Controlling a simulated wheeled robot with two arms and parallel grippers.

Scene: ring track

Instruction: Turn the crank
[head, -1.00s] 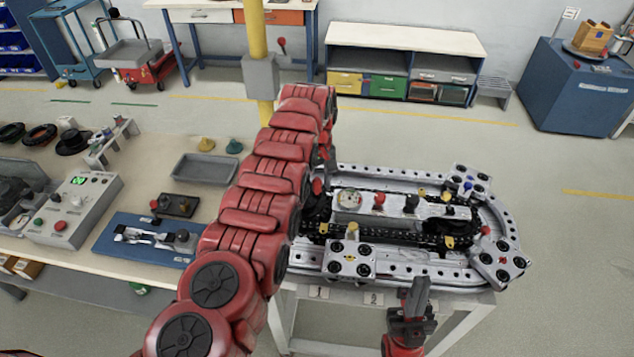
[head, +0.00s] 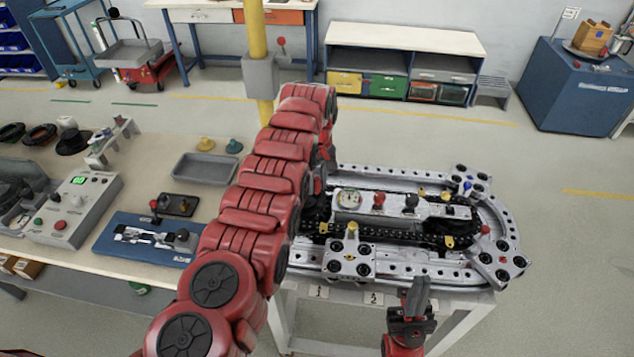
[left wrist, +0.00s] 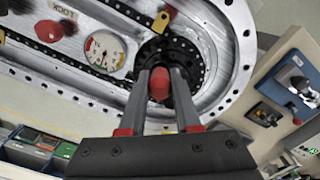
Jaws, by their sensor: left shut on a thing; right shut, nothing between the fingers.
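The ring track (head: 420,272) is a silver oval on a stand, with a dark chain and sprockets inside. The crank's red knob (left wrist: 159,84) shows in the left wrist view, over a dark round sprocket at one end of the track. My left gripper (left wrist: 160,80) is shut on this knob, one finger on each side. In the head view my red left arm hides most of the crank and that gripper. My right gripper (head: 419,284) is shut and empty, in front of the track's near edge.
Metal carriages (head: 349,261) sit on the track. A gauge (head: 348,200) and small knobs stand on the middle plate. A workbench at left holds a control box (head: 77,208), a grey tray (head: 205,168) and a blue fixture (head: 140,238). The floor right of the track is clear.

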